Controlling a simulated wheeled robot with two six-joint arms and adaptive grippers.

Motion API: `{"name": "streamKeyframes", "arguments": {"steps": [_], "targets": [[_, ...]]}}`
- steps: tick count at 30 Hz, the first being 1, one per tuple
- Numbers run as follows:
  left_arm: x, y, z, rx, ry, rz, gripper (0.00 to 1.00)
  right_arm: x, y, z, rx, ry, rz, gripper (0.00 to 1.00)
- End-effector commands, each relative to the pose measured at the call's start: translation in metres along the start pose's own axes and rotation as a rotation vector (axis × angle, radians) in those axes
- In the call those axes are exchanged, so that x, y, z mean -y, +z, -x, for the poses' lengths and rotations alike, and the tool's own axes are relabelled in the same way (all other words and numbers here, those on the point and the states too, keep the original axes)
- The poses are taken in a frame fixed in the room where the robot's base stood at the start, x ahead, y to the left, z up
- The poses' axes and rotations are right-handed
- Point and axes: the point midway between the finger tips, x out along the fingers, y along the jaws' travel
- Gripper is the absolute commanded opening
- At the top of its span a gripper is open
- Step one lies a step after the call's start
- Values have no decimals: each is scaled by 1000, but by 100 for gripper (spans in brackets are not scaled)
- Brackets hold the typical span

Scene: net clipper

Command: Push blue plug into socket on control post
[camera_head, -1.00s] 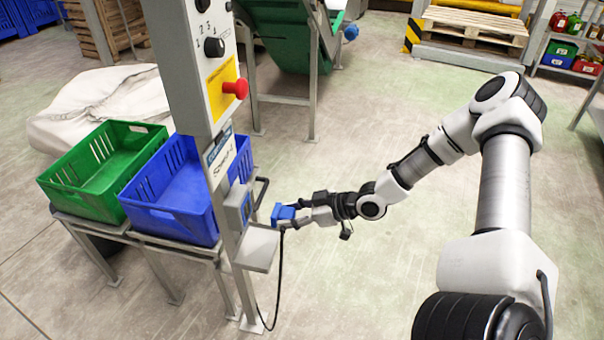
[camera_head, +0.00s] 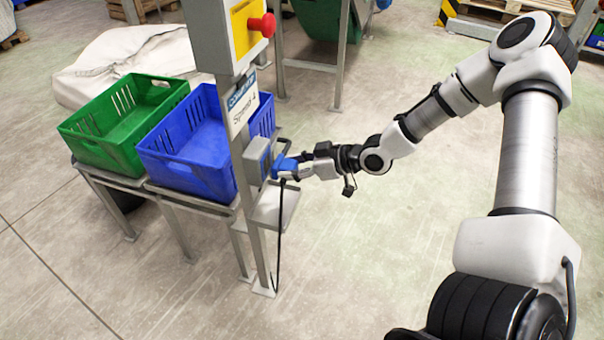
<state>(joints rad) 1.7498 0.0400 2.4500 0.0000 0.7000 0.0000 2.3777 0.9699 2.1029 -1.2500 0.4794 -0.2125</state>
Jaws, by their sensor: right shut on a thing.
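The control post (camera_head: 250,190) is a grey upright with a grey box and a red button on top. The socket (camera_head: 256,160) is a small grey-blue box on the side of the post. The blue plug (camera_head: 283,164) is at the socket's right face, with a dark cable hanging below it. I cannot tell how deep the plug sits. My right gripper (camera_head: 292,169) is shut on the blue plug from the right. My left gripper is not in view.
A grey shelf plate (camera_head: 277,212) sticks out from the post below the plug. A green crate (camera_head: 113,125) and a blue crate (camera_head: 190,150) stand on a metal stand left of the post. The floor (camera_head: 370,260) right of the post is clear.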

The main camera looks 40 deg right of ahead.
Motion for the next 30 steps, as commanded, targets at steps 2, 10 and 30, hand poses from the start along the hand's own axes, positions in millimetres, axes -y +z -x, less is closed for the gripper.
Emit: {"name": "streamKeyframes", "arguments": {"steps": [2,10,30], "targets": [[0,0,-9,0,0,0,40,0,0,-6,0,0,3,11],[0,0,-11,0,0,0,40,0,-5,-8,0,1,1,11],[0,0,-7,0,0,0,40,0,-6,-8,1,0,0,11]]}}
